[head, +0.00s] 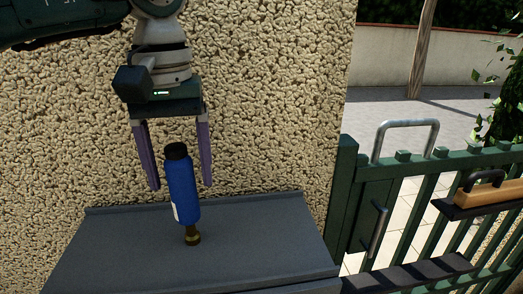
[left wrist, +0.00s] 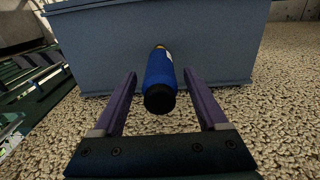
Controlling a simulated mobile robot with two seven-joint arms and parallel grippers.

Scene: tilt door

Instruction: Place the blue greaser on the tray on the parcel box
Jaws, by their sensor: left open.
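The blue greaser (head: 182,196) is a blue bottle with a black cap on top and a brass nozzle below. It is nearly upright, leaning slightly, with its nozzle end at the grey top of the parcel box (head: 110,245). My left gripper (head: 180,187) points down over it, open, with a purple finger on each side. In the left wrist view the greaser (left wrist: 159,72) lies between the fingers with a gap on both sides, its cap towards the camera. The box (left wrist: 215,45) is behind it. I cannot make out a separate tray. My right gripper is out of view.
A rough stone wall (head: 270,100) rises right behind the box. A green metal gate (head: 347,200) with a grey handle stands to the right. A wooden tool with a black handle (head: 490,193) is on the gate. A dark ledge (head: 415,273) is at lower right.

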